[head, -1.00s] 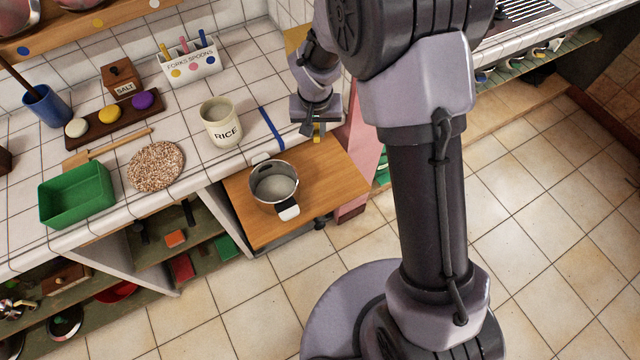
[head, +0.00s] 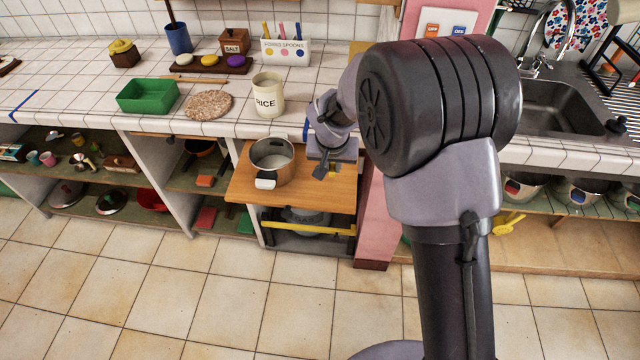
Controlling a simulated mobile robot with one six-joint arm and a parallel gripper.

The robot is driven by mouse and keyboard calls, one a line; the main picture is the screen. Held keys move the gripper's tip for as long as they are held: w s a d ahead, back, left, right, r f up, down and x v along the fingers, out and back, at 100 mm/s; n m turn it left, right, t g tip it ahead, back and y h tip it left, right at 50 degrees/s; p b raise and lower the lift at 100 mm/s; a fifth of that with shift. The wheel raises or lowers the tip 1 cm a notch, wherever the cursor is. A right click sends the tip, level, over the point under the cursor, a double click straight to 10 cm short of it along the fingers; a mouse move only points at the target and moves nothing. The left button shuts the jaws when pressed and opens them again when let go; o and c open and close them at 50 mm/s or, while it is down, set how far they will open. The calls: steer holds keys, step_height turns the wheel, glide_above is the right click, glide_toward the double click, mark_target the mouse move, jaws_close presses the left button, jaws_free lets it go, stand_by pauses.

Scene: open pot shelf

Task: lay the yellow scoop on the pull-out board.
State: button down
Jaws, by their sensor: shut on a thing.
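The pull-out board (head: 315,194) is a wooden slab sticking out below the tiled counter, in the middle of the head view. A steel pot (head: 271,163) with dark and white handles stands on its left part. My gripper (head: 325,172) is over the board's back right part, right of the pot, pointing down. I cannot tell whether the scoop touches the board.
A rice jar (head: 268,95), a round cork-like mat (head: 208,104) and a green tray (head: 147,96) stand on the counter behind and left. A pink post (head: 376,215) rises close right of the board. The board's front right part is clear.

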mark_target(332, 189)
step_height(332, 189, down, 6)
steer(key=shift+f+b, duration=0.1)
steer(key=shift+b, duration=0.9)
steer(key=shift+r, duration=0.2)
steer(key=shift+f, duration=0.15)
steer(key=c, duration=1.8)
jaws_free()
steer(key=shift+c, duration=0.2)
steer(key=o, duration=0.4)
